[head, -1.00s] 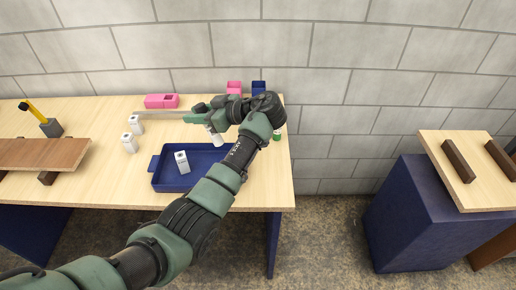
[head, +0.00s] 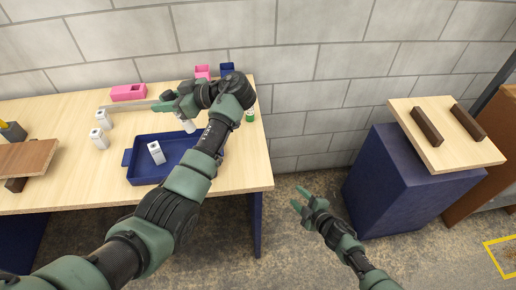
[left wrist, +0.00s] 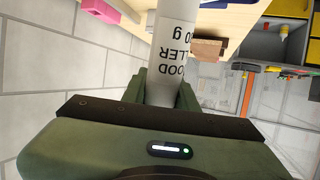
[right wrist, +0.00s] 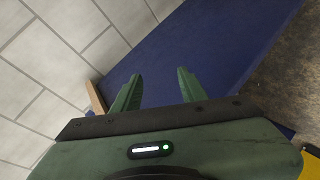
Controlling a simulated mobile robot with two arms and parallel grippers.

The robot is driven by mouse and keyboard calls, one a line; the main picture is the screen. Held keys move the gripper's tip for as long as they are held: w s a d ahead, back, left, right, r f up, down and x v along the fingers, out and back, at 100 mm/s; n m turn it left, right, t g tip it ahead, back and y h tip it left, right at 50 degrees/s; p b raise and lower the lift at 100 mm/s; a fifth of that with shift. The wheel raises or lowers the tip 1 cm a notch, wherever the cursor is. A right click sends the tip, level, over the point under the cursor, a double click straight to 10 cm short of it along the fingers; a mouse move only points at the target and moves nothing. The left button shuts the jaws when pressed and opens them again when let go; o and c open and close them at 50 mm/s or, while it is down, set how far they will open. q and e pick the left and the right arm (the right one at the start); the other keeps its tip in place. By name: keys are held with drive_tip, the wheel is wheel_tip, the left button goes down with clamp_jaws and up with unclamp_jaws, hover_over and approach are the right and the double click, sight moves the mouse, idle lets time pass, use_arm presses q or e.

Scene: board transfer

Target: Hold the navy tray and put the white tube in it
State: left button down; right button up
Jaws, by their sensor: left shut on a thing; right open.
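The navy tray (head: 139,174) lies on the wooden table, with a small white box (head: 156,152) standing in it. In the left wrist view the tube (left wrist: 172,45) shows dark printed letters and sits between the fingers. My left forearm hides the tray's right side. My right gripper (head: 303,205) is open and empty, off the table's right end; its fingers also show in the right wrist view (right wrist: 157,90).
A pink block (head: 128,92), a pink cup (head: 202,72), a navy cup (head: 227,70) and a green-and-white item (head: 250,115) are further back. A navy cabinet (head: 400,185) stands right, across open floor.

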sight(229, 154)
drive_tip(key=w+a+r+n+g+y, duration=0.1)
drive_tip(key=w+a+r+n+y, duration=0.2)
drive_tip(key=r, duration=0.4)
drive_tip(key=w+a+r+n+y, duration=0.1)
drive_tip(key=w+a+r+n, duration=0.25)
drive_tip(key=r+n, duration=0.25)
drive_tip(key=w+a+r+n+g+y, duration=0.1)
drive_tip(key=w+a+r+n+y, duration=0.1)
drive_tip(key=w+r+n, duration=0.35)
drive_tip(key=s+a+r+g, duration=0.1)
drive_tip(key=s+a, duration=0.1)
drive_tip(key=s+a+r+n+g+y, duration=0.1)
drive_tip(key=s, duration=0.1)
drive_tip(key=s+a+r+n+g+y, duration=0.1)
drive_tip(key=s+a+r, duration=0.1)
drive_tip(key=s, duration=0.1)
drive_tip(key=shift+a, duration=0.35)
drive_tip(key=shift+s+a+g+y, duration=0.2)
drive_tip(key=shift+a+g+y, duration=0.05)
drive_tip(key=shift+g+y, duration=0.05)
drive_tip(key=shift+a, duration=0.4)
drive_tip(key=x, duration=0.9)
drive_tip(key=shift+w+a+f, duration=0.1)
drive_tip(key=shift+w+a, duration=0.15)
drive_tip(key=shift+w, duration=0.1)
drive_tip(key=shift+w+a+f, duration=0.15)
drive_tip(key=shift+a+f, duration=0.1)
drive_tip(key=shift+a, duration=0.35)
